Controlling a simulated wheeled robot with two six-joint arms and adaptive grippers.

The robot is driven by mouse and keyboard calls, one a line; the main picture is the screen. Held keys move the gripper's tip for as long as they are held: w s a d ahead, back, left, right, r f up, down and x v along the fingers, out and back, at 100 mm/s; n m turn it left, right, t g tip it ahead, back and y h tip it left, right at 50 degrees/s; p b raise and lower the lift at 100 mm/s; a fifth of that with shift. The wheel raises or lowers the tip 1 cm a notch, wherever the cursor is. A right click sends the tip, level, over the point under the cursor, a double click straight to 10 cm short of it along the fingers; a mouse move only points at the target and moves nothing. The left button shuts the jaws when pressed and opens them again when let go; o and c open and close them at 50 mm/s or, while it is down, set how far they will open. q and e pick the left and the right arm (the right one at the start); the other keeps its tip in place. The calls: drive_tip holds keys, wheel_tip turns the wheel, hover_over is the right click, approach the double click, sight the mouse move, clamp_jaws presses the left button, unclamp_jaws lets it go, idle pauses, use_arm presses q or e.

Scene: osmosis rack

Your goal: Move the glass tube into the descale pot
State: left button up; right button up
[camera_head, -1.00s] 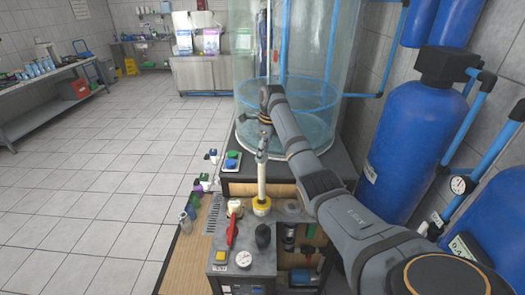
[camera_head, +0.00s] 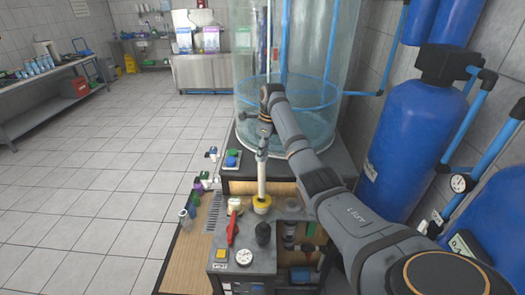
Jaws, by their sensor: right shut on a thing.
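The glass tube (camera_head: 262,181) is a pale, upright tube above the rack's front bench. Its lower end meets a yellow ring-shaped fitting (camera_head: 262,203); I cannot tell whether it is seated in it or just above. My right gripper (camera_head: 262,153) comes down from above and is shut on the tube's upper end. My left gripper is not in view. I cannot tell for certain which vessel is the descale pot.
A red lever (camera_head: 231,228), a black knob (camera_head: 263,233) and a gauge (camera_head: 244,259) stand close in front. A large clear tank (camera_head: 290,60) stands behind, blue cylinders (camera_head: 412,135) at right. The tiled floor at left is clear.

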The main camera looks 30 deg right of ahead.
wheel_tip(320, 180, down, 4)
drive_tip(key=shift+f, duration=0.1)
idle(0.4)
drive_tip(key=b, duration=0.2)
hover_over(262, 193)
drive_tip(key=w+d, duration=0.1)
drive_tip(key=shift+f, duration=3.85)
drive_tip(key=shift+f, duration=0.1)
drive_tip(key=shift+f+b, duration=1.4)
drive_tip(key=shift+f, duration=2.35)
drive_tip(key=shift+f, duration=0.15)
drive_tip(key=shift+f+b, duration=0.75)
drive_tip(key=shift+f, duration=0.55)
drive_tip(key=o, duration=0.9)
drive_tip(key=shift+r, duration=0.1)
